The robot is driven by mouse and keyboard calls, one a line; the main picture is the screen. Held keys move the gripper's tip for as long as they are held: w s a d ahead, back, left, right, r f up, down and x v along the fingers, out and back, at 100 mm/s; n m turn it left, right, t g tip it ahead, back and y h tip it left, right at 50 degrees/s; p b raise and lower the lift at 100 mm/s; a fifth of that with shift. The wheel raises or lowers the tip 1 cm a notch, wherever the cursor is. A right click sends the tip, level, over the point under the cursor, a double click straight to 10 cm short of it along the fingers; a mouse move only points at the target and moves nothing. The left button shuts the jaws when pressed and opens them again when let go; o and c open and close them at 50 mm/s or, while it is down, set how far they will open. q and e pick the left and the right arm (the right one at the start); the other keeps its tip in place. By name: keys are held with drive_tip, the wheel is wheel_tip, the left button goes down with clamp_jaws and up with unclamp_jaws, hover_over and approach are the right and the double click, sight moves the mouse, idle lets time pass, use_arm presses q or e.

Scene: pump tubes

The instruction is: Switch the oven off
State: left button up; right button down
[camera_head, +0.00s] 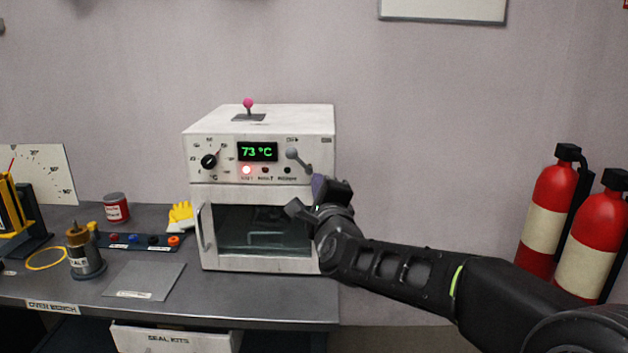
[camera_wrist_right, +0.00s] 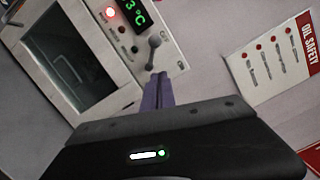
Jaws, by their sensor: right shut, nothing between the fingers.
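The white oven (camera_head: 262,150) stands on the bench with its glass door closed. Its green display (camera_head: 257,152) reads 73 °C, and a red lamp (camera_head: 247,170) below it is lit. A grey ball-ended lever (camera_head: 292,154) is at the panel's right, its ball toward the upper left; it also shows in the right wrist view (camera_wrist_right: 154,42). My right gripper (camera_head: 318,187) is shut and empty by the oven's right edge, just below and right of the lever. Its purple fingers (camera_wrist_right: 158,90) point at the panel close to the lever; contact cannot be told. My left gripper is out of view.
A pink-knobbed stick (camera_head: 248,104) stands on the oven top and a black dial (camera_head: 209,161) is on the panel's left. Yellow gloves (camera_head: 181,215), a red can (camera_head: 116,207) and a metal plate (camera_head: 144,281) lie left of the oven. Fire extinguishers (camera_head: 549,215) stand far right.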

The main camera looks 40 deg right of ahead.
drive_tip(key=shift+d+v, duration=0.1)
drive_tip(key=shift+v, duration=0.65)
drive_tip(key=shift+d+v, duration=0.15)
drive_tip(key=shift+v, duration=0.65)
drive_tip(key=shift+s+r, duration=0.1)
drive_tip(key=a+f+n+g+y+p, duration=0.1)
drive_tip(key=a+f+n+g+y, duration=0.15)
drive_tip(key=a+f+n, duration=0.65)
drive_tip(key=a+f+n+g+y+p, duration=0.1)
drive_tip(key=a+f+n+g+y, duration=0.2)
drive_tip(key=f, duration=1.1)
drive_tip(key=a+f+n+g+y, duration=0.1)
drive_tip(key=a+f+n+y, duration=0.2)
drive_tip(key=a+f+n, duration=0.65)
drive_tip(key=s+a+f+n+g+y+p, duration=0.2)
drive_tip(key=s+a+f+g, duration=0.3)
drive_tip(key=s+f, duration=0.6)
drive_tip(key=s+a+f+n+g+y+p, duration=0.1)
drive_tip(key=s+a+f+g, duration=0.3)
drive_tip(key=s, duration=1.2)
drive_tip(key=a+f+y+p, duration=0.1)
drive_tip(key=a+f, duration=0.3)
drive_tip(key=f, duration=0.3)
drive_tip(key=shift+s+a+f+n+g, duration=0.3)
drive_tip(key=shift+s+f+n+g, duration=0.05)
drive_tip(key=shift+s+f, duration=0.05)
